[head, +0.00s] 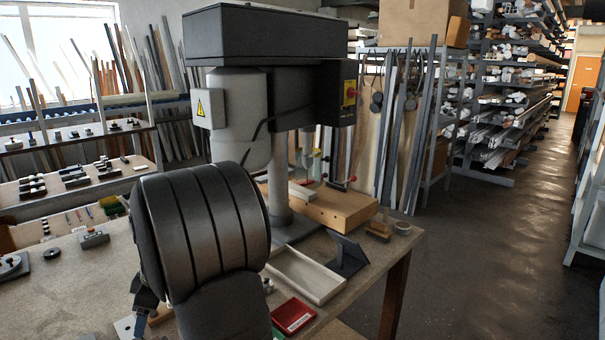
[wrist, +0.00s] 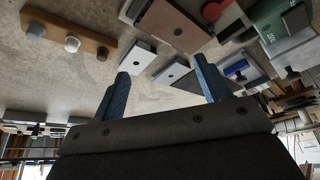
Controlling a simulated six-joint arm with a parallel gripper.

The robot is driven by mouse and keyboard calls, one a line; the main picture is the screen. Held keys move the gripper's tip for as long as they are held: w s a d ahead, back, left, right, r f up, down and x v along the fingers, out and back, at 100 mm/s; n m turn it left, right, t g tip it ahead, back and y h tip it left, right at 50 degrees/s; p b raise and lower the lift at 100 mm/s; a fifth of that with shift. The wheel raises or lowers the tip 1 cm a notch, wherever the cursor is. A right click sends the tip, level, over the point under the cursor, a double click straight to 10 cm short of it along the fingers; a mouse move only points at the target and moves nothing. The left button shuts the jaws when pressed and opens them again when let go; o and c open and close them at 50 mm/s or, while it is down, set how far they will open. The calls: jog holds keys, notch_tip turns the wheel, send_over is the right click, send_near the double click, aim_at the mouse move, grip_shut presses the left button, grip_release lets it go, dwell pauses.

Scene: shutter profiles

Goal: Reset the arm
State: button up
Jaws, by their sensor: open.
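My gripper (wrist: 160,90) shows in the wrist view with its two blue fingers spread wide apart. Nothing is between the fingertips, and the bench top (wrist: 105,75) lies beyond them. In the head view my dark arm covers the middle of the bench, and the gripper is mostly hidden low behind it, near the front left edge.
A drill press (head: 265,35) stands on the bench with a wooden block (head: 335,208) at its base. A pale tray (head: 305,275), a red box (head: 293,316) and a dark angled stand (head: 346,255) lie right of my arm. The floor (head: 470,260) at right is clear.

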jog(key=s+a+m+t+h, duration=0.1)
jog(key=s+a+m+t, duration=0.1)
jog(key=a+m, duration=0.6)
jog(key=shift+a+t, duration=0.5)
jog(key=shift+a, duration=1.05)
jog(key=o, duration=0.7)
jog(key=shift+c, duration=0.2)
jog(key=s+d+r+m+g+h, duration=0.2)
jog(key=s+d+r+h, duration=0.2)
jog(key=s+d+r, duration=0.7)
notch_tip(320, 180, down, 12)
jog(key=w, duration=0.1)
jog(key=shift+w+d, duration=0.25)
jog(key=shift+d, duration=0.05)
notch_tip(320, 180, up, 10)
